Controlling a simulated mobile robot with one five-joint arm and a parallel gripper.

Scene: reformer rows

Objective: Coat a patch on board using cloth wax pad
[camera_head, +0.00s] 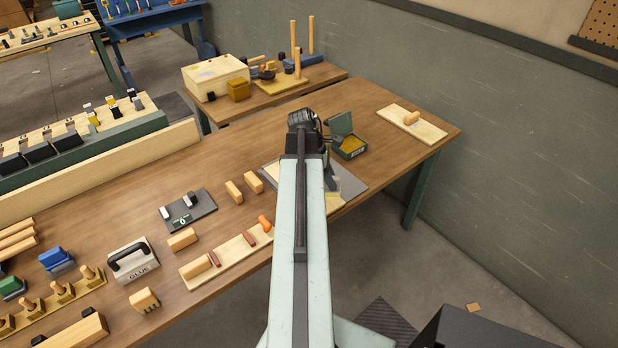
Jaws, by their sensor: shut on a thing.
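My gripper (331,178) points down at the end of my pale green arm, over the right part of a light board (334,204). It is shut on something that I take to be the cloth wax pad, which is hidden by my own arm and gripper. I cannot tell whether the pad touches the board. The board lies on a grey mat (353,186), and my arm covers much of both. A yellowish patch shows on the board just below the gripper. An open dark green tin (350,153) with yellow wax stands just behind and right of the gripper.
Wooden blocks (234,192), a grey tray (188,211), a tool strip (228,258) and a box marked GLUE (131,262) stand left of my arm.

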